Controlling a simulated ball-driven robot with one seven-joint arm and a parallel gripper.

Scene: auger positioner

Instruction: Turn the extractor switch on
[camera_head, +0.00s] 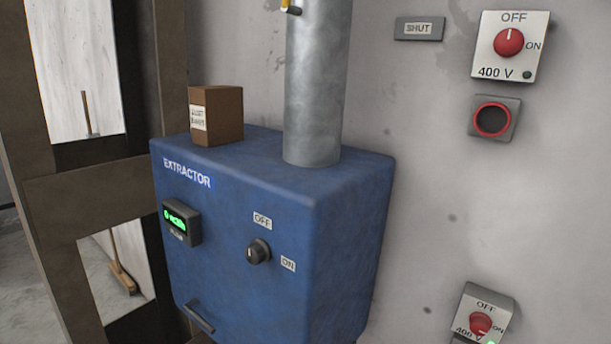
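The blue extractor box (265,300) is fixed in the middle of the head camera view, with an EXTRACTOR label on its front. Its black rotary switch (258,251) sits on the front face, with an OFF label (262,221) above it and an ON label (288,263) to its lower right. The knob's pale mark seems to point up, toward OFF. A small display (181,222) left of the switch is lit with green characters, too small to read surely. My gripper is not in view.
A metal duct (316,85) rises from the box top beside a brown carton (217,116). Red-knobbed 400 V switches hang on the right wall, one high (509,43) and one low (480,323). A red-ringed button (492,119) sits between. A brown frame (60,205) stands left.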

